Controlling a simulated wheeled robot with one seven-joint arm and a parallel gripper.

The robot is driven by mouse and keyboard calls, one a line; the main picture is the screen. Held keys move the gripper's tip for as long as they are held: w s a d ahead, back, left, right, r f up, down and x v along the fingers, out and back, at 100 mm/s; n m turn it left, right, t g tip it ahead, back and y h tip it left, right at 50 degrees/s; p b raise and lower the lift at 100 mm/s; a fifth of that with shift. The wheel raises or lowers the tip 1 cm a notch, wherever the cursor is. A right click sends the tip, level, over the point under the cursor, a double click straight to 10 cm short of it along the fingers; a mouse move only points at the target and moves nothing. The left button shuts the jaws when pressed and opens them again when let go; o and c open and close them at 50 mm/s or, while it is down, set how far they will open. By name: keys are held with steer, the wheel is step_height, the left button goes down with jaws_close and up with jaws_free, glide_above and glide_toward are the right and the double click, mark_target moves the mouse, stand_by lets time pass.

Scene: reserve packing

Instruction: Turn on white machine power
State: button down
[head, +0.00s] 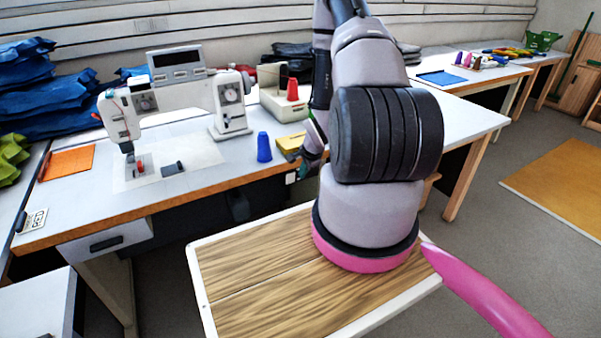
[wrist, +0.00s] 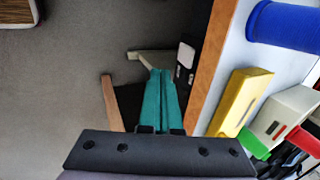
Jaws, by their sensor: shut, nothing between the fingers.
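The white sewing machine (head: 178,98) stands on the left worktable in the head view, with a dial at its right end and a dark panel on top. In the wrist view, a small black-and-white box (wrist: 184,62) sits under the table's wooden edge; it looks like a switch box, but its on or off state cannot be read. My gripper (wrist: 158,74) has two teal fingers, shut together and empty. Its tips are just left of that box, outside the table edge; contact cannot be told. In the head view my gripper is at the table's front edge, partly hidden by my arm.
On the worktable (head: 90,215) are a blue spool (head: 264,147), a yellow block (head: 290,142) and a second, beige machine (head: 271,95) with a red spool (head: 292,89). Open floor (head: 475,225) lies to the right.

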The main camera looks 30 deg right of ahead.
mark_target(293, 175)
steer(key=w+f, duration=0.2)
steer(key=f, duration=0.1)
steer(key=w+f, duration=0.3)
steer(key=shift+w+a+f, duration=0.1)
steer(key=shift+w+f, duration=0.25)
steer(key=shift+w, duration=0.8)
steer(key=shift+r, duration=0.1)
steer(key=shift+w, duration=0.1)
steer(key=shift+w+r+g, duration=0.15)
steer(key=shift+w+g, duration=0.3)
steer(key=shift+g, duration=0.05)
steer(key=shift+r, duration=0.1)
